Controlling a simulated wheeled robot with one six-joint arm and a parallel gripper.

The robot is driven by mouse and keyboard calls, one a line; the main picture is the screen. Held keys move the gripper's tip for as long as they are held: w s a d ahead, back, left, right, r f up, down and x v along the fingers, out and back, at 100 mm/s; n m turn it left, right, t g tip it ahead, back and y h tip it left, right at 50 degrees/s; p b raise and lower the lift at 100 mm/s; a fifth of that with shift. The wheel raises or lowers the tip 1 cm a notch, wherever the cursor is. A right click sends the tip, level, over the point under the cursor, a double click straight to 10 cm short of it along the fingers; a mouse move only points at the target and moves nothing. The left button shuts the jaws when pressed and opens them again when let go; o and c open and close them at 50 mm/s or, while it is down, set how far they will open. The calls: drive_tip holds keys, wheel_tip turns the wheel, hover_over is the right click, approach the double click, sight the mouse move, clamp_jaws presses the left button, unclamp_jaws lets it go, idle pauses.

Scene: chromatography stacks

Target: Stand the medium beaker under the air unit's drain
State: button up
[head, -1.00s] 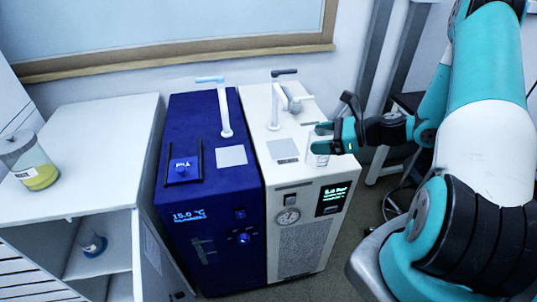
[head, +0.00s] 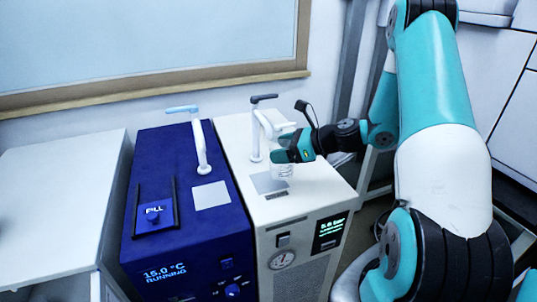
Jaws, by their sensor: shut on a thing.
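The air unit (head: 303,213) is the cream cabinet with a round gauge and a lit display on its front. Its drain looks like the white spout with a dark lever (head: 258,128) rising from the top. A grey square plate (head: 266,184) lies on the top in front of the spout. My gripper (head: 288,152) is shut on a clear glass beaker (head: 282,172), which I take as the medium beaker. The beaker is upright over the unit's top, by the plate's right rear edge and right of the spout. I cannot tell whether its base touches the surface.
A blue unit (head: 188,240) with its own light-blue-levered spout (head: 200,145) stands directly left. A white cabinet (head: 55,205) is farther left. The wall and window frame (head: 200,81) are behind.

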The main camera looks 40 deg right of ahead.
sight(271, 146)
drive_tip(key=w+a, duration=0.2)
drive_tip(key=w, duration=0.1)
drive_tip(key=shift+w+a+f+p, duration=0.1)
drive_tip(key=shift+w+a+p, duration=0.1)
drive_tip(key=shift+p, duration=0.1)
drive_tip(key=shift+f, duration=1.65)
drive_tip(key=shift+s+f, duration=0.1)
drive_tip(key=shift+f, duration=0.05)
drive_tip(key=o, duration=1)
